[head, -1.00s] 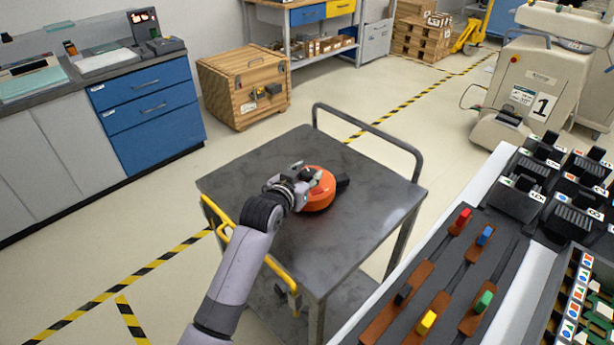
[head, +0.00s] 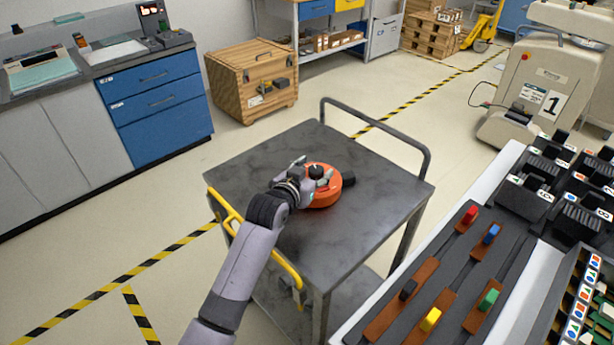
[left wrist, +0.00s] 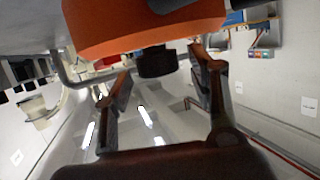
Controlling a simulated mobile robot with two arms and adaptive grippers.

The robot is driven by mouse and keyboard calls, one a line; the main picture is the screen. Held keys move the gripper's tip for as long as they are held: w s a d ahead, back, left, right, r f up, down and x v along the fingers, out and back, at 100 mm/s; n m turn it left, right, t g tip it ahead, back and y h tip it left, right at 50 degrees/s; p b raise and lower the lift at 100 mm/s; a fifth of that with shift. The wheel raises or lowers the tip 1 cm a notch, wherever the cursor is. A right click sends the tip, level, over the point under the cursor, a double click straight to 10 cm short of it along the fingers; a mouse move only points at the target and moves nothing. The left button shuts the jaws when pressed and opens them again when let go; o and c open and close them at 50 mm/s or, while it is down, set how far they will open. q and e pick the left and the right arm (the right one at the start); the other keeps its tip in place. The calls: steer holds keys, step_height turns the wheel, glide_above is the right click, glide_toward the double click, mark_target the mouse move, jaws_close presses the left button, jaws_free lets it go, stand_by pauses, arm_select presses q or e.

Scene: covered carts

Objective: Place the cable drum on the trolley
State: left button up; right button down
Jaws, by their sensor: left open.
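The orange cable drum (head: 325,196) sits on the dark grey top of the trolley (head: 365,225), near its middle. In the left wrist view the orange drum (left wrist: 145,25) fills the top. The black knob (left wrist: 157,62) shows between the spread fingers of the left gripper (left wrist: 160,78), with gaps on both sides. My right gripper is in neither view.
The trolley has a yellow handle (head: 283,262) at the front left and a grey rail (head: 375,134) at the back. A workbench with coloured sliders (head: 430,318) stands close on the right. A wooden crate (head: 250,85) stands behind, left.

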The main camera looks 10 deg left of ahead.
arm_select(q)
steer(key=v, duration=1.1)
steer(key=shift+s, duration=0.3)
